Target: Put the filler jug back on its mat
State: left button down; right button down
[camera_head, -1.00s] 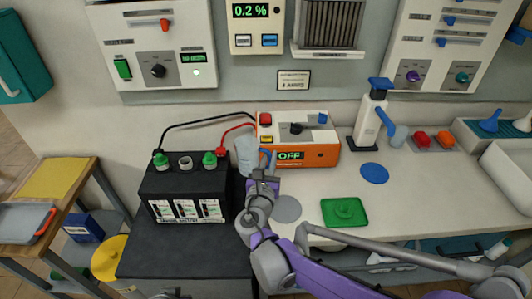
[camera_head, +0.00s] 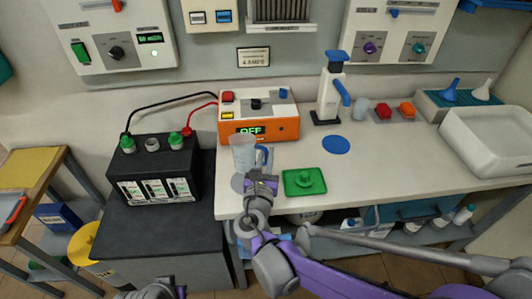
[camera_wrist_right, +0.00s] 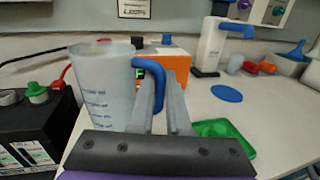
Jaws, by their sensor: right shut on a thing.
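The filler jug (camera_head: 243,152) is clear, with a blue handle. My right gripper (camera_head: 262,172) is shut on that handle. In the right wrist view the jug (camera_wrist_right: 98,85) stands upright left of the fingers (camera_wrist_right: 166,88), its blue handle between them. I cannot tell whether the jug's base touches anything. My left gripper (camera_head: 160,290) is only partly in view at the bottom edge, and its jaws are unclear.
A black battery (camera_head: 155,170) with red and black leads stands left of the jug. The orange charger (camera_head: 285,126) is close behind it. A green tray (camera_head: 304,182) lies to the right. A white pump bottle (camera_head: 329,95) and blue round mat (camera_head: 336,145) are farther right.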

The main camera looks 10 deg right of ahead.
jog(key=shift+f+b, duration=2.25)
jog(key=shift+f, duration=0.8)
jog(key=shift+f+b, duration=0.35)
jog(key=shift+f, duration=0.1)
jog(key=c, duration=0.8)
grip_release()
jog(key=shift+s, duration=0.1)
